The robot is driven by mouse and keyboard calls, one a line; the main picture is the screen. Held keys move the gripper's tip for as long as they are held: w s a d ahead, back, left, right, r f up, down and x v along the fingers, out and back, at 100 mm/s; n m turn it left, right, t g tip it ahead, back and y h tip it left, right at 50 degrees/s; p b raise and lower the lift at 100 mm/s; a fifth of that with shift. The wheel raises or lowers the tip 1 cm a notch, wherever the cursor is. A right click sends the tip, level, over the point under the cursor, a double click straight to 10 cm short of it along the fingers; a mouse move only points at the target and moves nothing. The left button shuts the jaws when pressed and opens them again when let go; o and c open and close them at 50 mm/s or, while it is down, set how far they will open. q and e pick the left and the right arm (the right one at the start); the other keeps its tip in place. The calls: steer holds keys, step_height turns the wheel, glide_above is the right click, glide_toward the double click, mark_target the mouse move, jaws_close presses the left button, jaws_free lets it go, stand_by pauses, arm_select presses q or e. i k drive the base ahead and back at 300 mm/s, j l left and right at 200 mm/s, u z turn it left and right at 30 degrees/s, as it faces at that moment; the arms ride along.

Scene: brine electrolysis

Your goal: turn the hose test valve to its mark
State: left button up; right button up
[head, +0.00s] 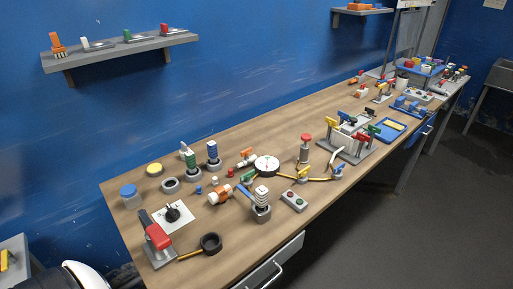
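A round white gauge (266,164) lies beside the hose. A red-topped upright cylinder (305,149) stands behind the yellow fitting. Neither of my grippers shows in the head view.
The long wooden workbench (275,133) is crowded at its left end. A grey rack (352,142) stands to the right. Open floor (400,240) lies in front.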

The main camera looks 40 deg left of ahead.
mark_target(247, 175)
steer(key=u, duration=1.2)
